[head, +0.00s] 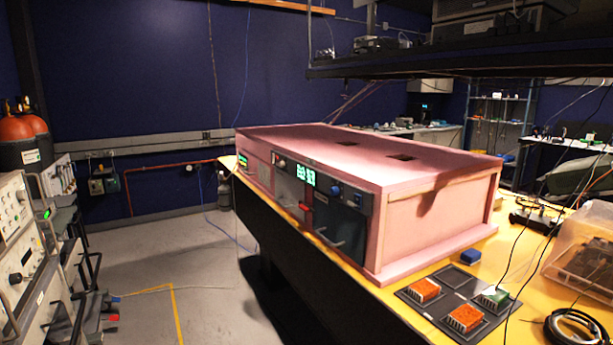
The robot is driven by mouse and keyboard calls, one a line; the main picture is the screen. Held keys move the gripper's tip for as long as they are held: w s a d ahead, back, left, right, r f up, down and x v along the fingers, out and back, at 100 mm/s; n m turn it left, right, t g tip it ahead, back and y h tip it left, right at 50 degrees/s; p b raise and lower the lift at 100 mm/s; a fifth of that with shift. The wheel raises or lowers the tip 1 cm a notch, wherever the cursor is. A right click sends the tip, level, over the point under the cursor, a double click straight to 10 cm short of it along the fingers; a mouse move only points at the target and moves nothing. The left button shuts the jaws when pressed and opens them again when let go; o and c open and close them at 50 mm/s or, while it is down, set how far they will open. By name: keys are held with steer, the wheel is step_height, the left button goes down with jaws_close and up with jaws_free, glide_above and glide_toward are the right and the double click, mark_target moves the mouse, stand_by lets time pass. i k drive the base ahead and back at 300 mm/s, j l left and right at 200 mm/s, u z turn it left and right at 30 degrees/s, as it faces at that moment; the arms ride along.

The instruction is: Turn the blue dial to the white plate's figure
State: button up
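The pink foam enclosure (440,220) stands on the yellow bench, its dark front panel facing left. Two small blue knob-like parts show near the panel's right end, one on the left (337,191) and one on the right (358,198). I cannot tell which is the blue dial, or how either is turned. A green lit display (306,174) sits left of them; its characters are too small to read surely. I cannot make out a white plate or its figure. My gripper is not in view.
A handle (330,238) juts from the panel's lower part. A clear bin (580,250) stands far right. Floor left of the bench (190,270) is largely open.

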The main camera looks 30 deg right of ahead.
mark_target(335, 190)
steer(key=i+j+z, duration=0.65)
steer(key=i+j, duration=0.25)
steer(key=i+j+z, duration=0.35)
steer(key=j, duration=0.3)
